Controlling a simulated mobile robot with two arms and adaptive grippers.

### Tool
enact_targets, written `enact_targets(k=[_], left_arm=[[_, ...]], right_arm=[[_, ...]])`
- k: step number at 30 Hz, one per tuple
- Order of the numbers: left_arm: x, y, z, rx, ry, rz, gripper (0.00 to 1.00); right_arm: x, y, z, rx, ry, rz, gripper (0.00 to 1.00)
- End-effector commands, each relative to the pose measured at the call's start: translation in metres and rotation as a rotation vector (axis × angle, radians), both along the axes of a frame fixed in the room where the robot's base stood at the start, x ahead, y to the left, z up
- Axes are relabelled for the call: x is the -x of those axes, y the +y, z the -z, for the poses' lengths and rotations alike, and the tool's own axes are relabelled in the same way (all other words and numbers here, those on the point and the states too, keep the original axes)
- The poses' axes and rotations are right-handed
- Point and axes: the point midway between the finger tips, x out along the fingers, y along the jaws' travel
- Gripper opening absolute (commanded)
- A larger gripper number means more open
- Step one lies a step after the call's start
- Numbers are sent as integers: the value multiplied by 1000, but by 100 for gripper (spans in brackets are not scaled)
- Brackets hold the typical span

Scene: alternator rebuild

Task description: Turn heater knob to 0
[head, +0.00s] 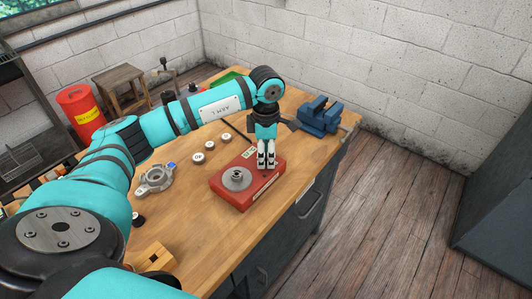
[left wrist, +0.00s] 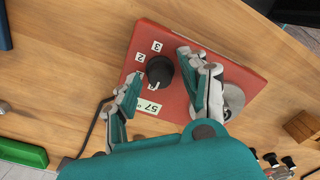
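The red heater box (head: 245,200) lies on the wooden workbench, with a round metal plate (head: 237,179) on top. In the left wrist view its black knob (left wrist: 159,70) sits beside white number labels; 3 and 2 are readable, and lower ones are partly hidden by a finger. A faint light mark shows on the knob's lower edge. A label reading 57 (left wrist: 148,106) is below the knob. My left gripper (head: 266,166) points down over the heater's far end, hiding the knob in the head view. Its fingers (left wrist: 159,66) are open, one each side of the knob, with visible gaps. My right gripper is out of view.
A blue vise (head: 320,115) stands at the bench's right corner. A metal housing (head: 154,180), several small round pieces (head: 197,158) and a wooden block (head: 152,258) lie left of the heater. A green tray (left wrist: 22,152) is behind. Bench front of the heater is clear.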

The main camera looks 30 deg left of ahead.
Motion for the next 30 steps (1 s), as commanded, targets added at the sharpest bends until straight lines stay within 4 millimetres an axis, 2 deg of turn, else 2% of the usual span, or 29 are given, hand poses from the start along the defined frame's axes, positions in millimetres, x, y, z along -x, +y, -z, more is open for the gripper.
enact_targets(k=[8,11,14,24,30], left_arm=[[0,0,0,0,0,1,48],[-1,0,-7,0,-3,1,48],[-1,0,-22,0,-4,0,48],[-1,0,-93,0,-5,1,48],[0,0,-115,-1,-1,0,48]], right_arm=[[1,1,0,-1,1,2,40],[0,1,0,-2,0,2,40],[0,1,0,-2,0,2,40],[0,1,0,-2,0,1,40],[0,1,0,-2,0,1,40]])
